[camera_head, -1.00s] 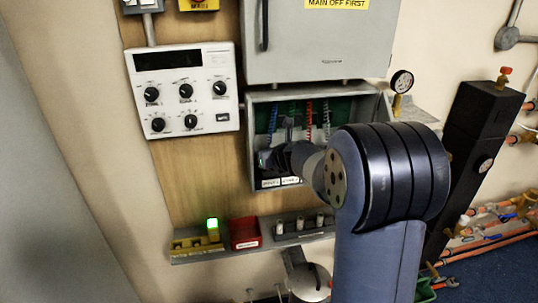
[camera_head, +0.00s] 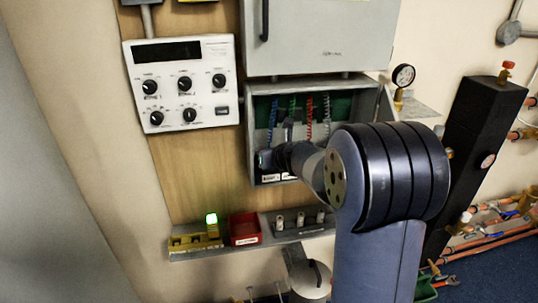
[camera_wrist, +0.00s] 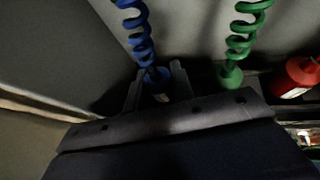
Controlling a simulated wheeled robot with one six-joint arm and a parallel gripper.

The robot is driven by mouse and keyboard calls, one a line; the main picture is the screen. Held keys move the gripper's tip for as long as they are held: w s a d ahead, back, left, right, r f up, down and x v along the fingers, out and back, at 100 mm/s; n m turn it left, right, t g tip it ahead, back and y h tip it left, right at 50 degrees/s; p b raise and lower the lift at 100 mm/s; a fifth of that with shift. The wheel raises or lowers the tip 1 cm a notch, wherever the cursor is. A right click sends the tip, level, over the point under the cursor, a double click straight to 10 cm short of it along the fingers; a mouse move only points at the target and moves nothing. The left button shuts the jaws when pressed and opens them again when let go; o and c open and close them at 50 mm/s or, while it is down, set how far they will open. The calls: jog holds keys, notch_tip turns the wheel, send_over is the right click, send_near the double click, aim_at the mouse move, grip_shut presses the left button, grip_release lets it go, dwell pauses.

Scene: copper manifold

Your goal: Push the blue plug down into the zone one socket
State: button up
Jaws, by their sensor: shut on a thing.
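The blue plug (camera_wrist: 157,76) hangs on a coiled blue cord (camera_wrist: 137,30) in the wrist view. My gripper (camera_wrist: 158,88) is shut on the plug, with one finger on each side of it. In the head view the blue cord (camera_head: 273,118) shows inside the open grey box, and my arm covers much of the box. The zone one socket is hidden under my gripper, so I cannot tell how far the plug sits in it.
A green plug (camera_wrist: 229,77) stands close to the right of my gripper, and a red plug (camera_wrist: 300,75) is farther right. The box's left wall (camera_head: 250,125) is near. Below is a shelf with a red bin (camera_head: 244,229).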

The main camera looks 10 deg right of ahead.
jog(key=o, duration=1)
jog(key=shift+o, duration=0.2)
jog(key=p+v, duration=0.1)
jog(key=v, duration=1)
jog(key=shift+p, duration=0.3)
jog(key=shift+w+f, duration=0.1)
jog(key=b+x, duration=0.1)
jog(key=x, duration=0.9)
jog(key=shift+w+a+f+b, duration=0.1)
jog(key=shift+w+f+b, duration=0.15)
jog(key=shift+w+b, duration=0.1)
jog(key=shift+r+p, duration=0.45)
jog(key=shift+f, duration=0.1)
